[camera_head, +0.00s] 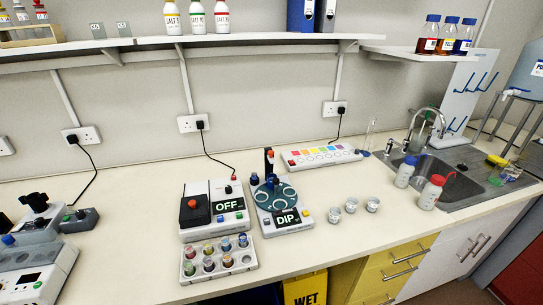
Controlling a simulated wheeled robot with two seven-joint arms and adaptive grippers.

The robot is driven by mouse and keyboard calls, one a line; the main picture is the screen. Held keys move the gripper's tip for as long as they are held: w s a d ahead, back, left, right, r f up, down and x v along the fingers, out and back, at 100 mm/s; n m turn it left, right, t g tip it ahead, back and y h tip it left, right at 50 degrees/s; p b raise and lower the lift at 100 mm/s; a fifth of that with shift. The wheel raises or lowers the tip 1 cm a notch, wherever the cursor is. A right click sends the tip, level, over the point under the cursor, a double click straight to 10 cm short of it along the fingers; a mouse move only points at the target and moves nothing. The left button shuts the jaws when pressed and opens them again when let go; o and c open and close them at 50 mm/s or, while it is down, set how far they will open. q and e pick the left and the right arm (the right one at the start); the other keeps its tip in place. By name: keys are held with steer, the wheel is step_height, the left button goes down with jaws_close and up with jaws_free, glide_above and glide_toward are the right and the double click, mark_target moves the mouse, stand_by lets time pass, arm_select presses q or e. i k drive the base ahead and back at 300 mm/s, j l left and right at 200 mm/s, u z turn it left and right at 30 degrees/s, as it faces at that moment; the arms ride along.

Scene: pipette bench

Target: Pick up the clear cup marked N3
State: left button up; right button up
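Three small clear cups stand together on the bench right of centre: a left cup (334,215), a middle cup (351,205) and a right cup (372,204). They stand upright and apart. Their markings are too small to read, so I cannot tell which is N3. Neither of my grippers is in view.
Left of the cups is a device marked DIP (287,220), then one marked OFF (228,205) and a rack of vials (218,261). Two wash bottles, blue-capped (405,172) and red-capped (430,193), stand right, before the sink (455,187). The bench's front edge lies below the cups.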

mark_target(335, 213)
steer(key=k+l, duration=0.1)
steer(key=l, duration=0.4)
steer(key=k+l, duration=0.1)
steer(key=l, duration=0.35)
steer(key=k+l, duration=0.1)
steer(key=l, duration=0.4)
